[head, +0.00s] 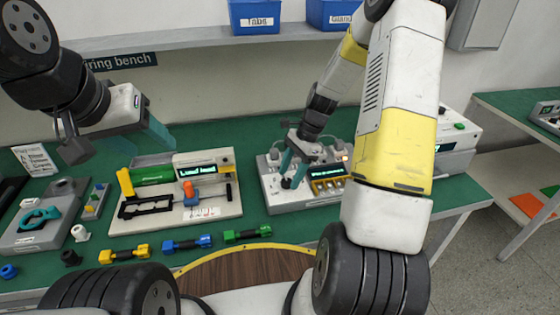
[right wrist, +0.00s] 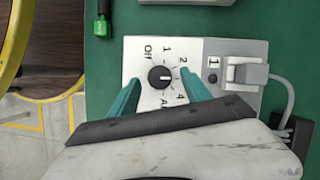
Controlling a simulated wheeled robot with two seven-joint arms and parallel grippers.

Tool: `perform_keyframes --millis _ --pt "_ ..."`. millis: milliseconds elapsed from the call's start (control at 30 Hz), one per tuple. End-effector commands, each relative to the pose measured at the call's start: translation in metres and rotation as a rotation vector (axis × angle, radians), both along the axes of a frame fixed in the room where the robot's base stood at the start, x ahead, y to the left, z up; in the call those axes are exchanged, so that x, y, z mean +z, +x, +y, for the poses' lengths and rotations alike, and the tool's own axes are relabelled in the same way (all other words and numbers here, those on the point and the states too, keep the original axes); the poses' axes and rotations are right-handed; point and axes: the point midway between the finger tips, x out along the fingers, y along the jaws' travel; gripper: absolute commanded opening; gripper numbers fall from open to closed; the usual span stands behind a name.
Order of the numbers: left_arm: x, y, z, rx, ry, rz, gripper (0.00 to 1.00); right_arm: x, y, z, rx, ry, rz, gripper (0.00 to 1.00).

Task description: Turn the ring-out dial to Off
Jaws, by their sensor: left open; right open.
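The ring-out dial (right wrist: 161,76) is a round black knob on a light grey panel in the right wrist view. Off is printed at its upper left, with 1, 2 and 4 among the other marks. In the head view, my right gripper (head: 294,166) is over the left part of the ring-out box (head: 318,200). My left gripper (head: 115,145) is open and empty above the bench's left side.
A grey connector (right wrist: 246,72) with a cable sits right of the dial. A fixture with a green cylinder (head: 154,175) stands left of the box. Yellow, blue and green (head: 248,233) parts lie along the front of the green bench. A grey box (head: 455,140) stands at right.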

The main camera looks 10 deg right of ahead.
Motion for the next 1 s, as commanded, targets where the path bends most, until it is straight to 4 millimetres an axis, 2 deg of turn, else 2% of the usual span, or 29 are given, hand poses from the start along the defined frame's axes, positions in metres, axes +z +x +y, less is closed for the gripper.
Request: perform_keyframes --millis 133,400,700,1000 --pt "0.0 0.0 0.0 0.0 0.0 0.0 0.57 -0.0098 -0.0018 0.0038 0.0 0.0 0.001 0.57" --pt "0.0 0.0 0.0 0.0 0.0 0.0 0.57 -0.0109 -0.0016 0.0042 0.001 -0.001 -0.001 0.57" --pt "0.0 0.0 0.0 0.0 0.0 0.0 0.57 -0.0107 -0.0015 0.0041 0.001 -0.001 -0.001 0.0" --pt "0.0 0.0 0.0 0.0 0.0 0.0 0.57 -0.0106 -0.0005 0.0041 0.034 -0.001 -0.003 0.0"
